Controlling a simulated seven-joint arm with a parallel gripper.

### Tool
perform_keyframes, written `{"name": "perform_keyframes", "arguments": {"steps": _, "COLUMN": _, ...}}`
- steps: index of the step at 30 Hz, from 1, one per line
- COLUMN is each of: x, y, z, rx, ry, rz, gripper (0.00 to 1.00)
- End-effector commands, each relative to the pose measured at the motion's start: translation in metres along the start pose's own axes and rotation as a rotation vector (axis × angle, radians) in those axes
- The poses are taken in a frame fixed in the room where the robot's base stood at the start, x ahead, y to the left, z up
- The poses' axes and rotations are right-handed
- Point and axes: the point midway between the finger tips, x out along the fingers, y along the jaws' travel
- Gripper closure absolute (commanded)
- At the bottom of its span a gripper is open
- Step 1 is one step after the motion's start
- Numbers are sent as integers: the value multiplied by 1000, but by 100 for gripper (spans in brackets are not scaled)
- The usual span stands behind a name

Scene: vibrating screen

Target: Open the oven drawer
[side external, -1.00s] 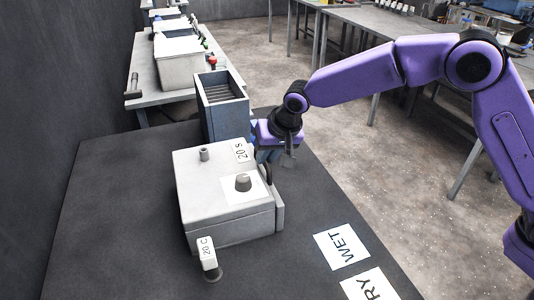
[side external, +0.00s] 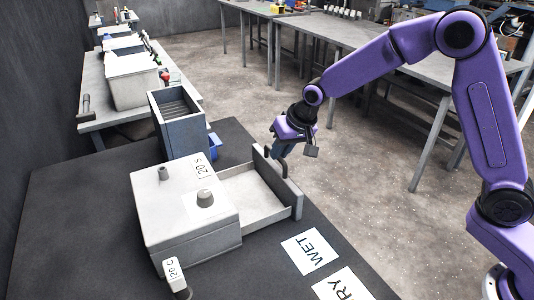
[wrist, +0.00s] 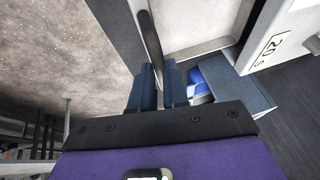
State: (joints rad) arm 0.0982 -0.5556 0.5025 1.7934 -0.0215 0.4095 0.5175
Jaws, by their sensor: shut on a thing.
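The oven is a light grey box (side external: 185,225) with a knob on top and a "20 s" label. Its drawer (side external: 255,196) is pulled out to the right and shows an empty, shallow tray. A dark curved handle (side external: 284,168) stands on the drawer's front panel; it also shows in the wrist view (wrist: 149,35). My gripper (side external: 281,150) is at the far end of the handle. In the wrist view its blue fingers (wrist: 158,78) are closed around the handle bar. The exact contact is partly hidden by the fingers.
A blue-grey bin (side external: 178,120) with slats stands behind the oven. A small white "20 C" piece (side external: 172,273) is at the oven's near side. A "WET" card (side external: 310,250) and a partly cut-off card (side external: 343,284) lie in front on the dark table (side external: 80,210).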

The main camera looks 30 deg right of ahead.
Motion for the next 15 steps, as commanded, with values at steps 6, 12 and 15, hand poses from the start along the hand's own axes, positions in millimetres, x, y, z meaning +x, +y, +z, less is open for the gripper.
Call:
{"name": "perform_keyframes", "arguments": {"steps": 6, "x": 0, "y": 1, "z": 0, "rx": 1, "ry": 0, "rz": 1, "gripper": 100}}
{"name": "perform_keyframes", "arguments": {"steps": 12, "x": 0, "y": 0, "z": 0, "rx": 0, "ry": 0, "rz": 1, "gripper": 60}}
{"name": "perform_keyframes", "arguments": {"steps": 15, "x": 0, "y": 0, "z": 0, "rx": 0, "ry": 0, "rz": 0, "gripper": 60}}
